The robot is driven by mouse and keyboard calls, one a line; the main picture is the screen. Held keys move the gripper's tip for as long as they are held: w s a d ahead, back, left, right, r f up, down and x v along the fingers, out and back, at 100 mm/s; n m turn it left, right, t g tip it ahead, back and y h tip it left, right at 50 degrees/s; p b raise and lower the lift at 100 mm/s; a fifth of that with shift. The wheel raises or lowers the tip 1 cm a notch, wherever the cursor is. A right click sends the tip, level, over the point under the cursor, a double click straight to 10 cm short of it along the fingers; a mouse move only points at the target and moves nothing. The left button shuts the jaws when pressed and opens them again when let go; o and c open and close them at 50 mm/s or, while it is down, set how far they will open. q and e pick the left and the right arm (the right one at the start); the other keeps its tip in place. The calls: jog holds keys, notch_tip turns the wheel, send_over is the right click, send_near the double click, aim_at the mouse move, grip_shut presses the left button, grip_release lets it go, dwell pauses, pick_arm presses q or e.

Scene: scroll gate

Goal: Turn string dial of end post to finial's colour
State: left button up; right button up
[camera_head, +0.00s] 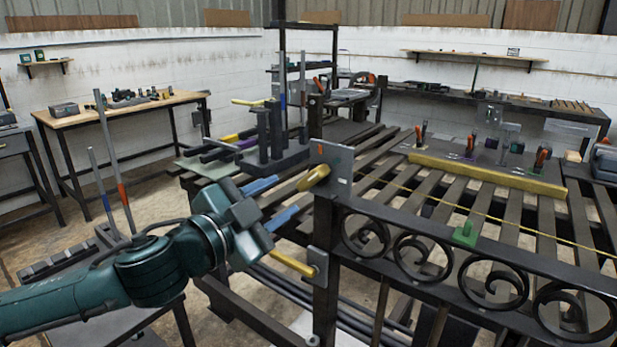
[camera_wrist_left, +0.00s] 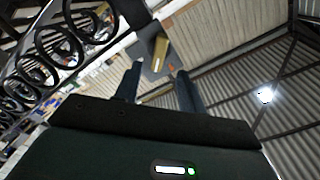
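The end post (camera_head: 325,235) of the scroll gate stands upright at mid picture. A grey plate (camera_head: 333,160) with a small orange-red mark sits at its top, and a yellow-gold knob (camera_head: 313,178) sticks out of it to the left. In the left wrist view the knob (camera_wrist_left: 160,47) shows on its grey plate (camera_wrist_left: 148,68) beyond the fingertips. My left gripper (camera_head: 286,195) has its two blue fingers apart, just left of the knob, with nothing held between them. The finial and its colour cannot be made out for certain. My right gripper is not in view.
A lower grey plate (camera_head: 318,264) with a yellow rod (camera_head: 290,262) is on the post. A yellow string (camera_head: 430,198) runs right above the black scrolls (camera_head: 425,255). A slatted bench lies behind.

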aim_at(306, 182)
pick_arm(q)
jog(key=x, duration=0.8)
jog(key=shift+w+d+p, duration=0.2)
jog(key=shift+p, duration=0.2)
jog(key=shift+c, duration=0.6)
grip_shut()
